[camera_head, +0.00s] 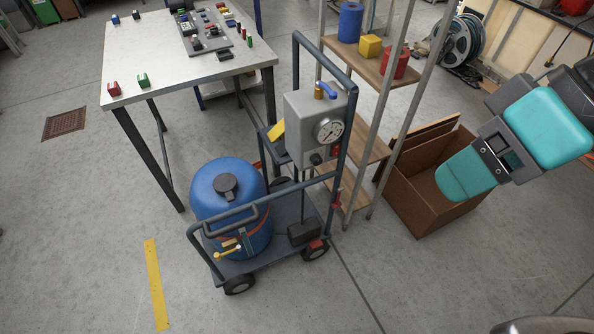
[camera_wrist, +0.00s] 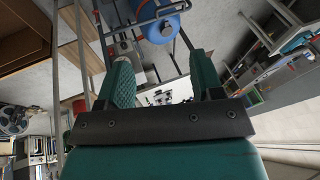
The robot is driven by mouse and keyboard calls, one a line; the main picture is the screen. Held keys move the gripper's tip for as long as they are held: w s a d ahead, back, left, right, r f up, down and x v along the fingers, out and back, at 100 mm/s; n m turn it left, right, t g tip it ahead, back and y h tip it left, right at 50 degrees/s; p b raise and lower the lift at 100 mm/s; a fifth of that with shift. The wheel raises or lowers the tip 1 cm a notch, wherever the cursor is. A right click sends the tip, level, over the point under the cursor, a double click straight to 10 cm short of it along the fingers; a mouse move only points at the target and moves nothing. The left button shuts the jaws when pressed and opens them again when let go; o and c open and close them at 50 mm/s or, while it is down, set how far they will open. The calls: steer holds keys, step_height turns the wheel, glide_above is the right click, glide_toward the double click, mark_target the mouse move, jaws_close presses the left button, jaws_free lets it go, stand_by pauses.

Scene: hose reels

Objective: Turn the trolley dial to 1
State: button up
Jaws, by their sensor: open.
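The trolley (camera_head: 275,225) stands mid-floor in the head view, with a blue drum and an upright frame. A grey box (camera_head: 300,115) on the frame carries a round white gauge (camera_head: 328,131) and a small dark knob (camera_head: 316,158) below it. A blue-handled yellow valve (camera_head: 324,90) sits on top. The markings are too small to read. My gripper (camera_head: 463,176) is at the right, apart from the trolley, in front of the cardboard box in the picture. In the wrist view its two fingers (camera_wrist: 162,78) are spread and empty.
A shelf rack (camera_head: 380,75) stands between the trolley and my gripper. The cardboard box (camera_head: 405,205) is on the floor right of it. A workbench (camera_head: 135,55) with small parts is at the upper left. Floor in front of the trolley is clear.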

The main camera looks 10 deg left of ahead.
steer(key=w+a+f+n+t+y+b, duration=0.1)
steer(key=w+a+f+y+b, duration=0.15)
steer(key=f+b, duration=0.5)
steer(key=w+a+f+n+t+y+b, duration=0.1)
steer(key=w+a+f+n+b, duration=0.2)
steer(key=f+b, duration=0.4)
steer(key=m+t+y+b, duration=0.2)
steer(key=t+b, duration=1.1)
steer(key=b, duration=1.8)
glide_toward(318, 162)
steer(key=shift+g, duration=0.3)
steer(key=p+x, duration=0.2)
steer(key=p, duration=0.3)
steer(key=p+x, duration=0.3)
steer(key=p, duration=0.2)
steer(key=p+x, duration=0.2)
steer(key=p, duration=0.3)
steer(key=shift+w+a+r+p, duration=0.15)
steer(key=shift+w+r+p, duration=0.1)
steer(key=shift+w+p, duration=0.1)
steer(key=shift+p+x, duration=0.4)
steer(key=shift+x, duration=0.45)
steer(key=shift+f, duration=0.2)
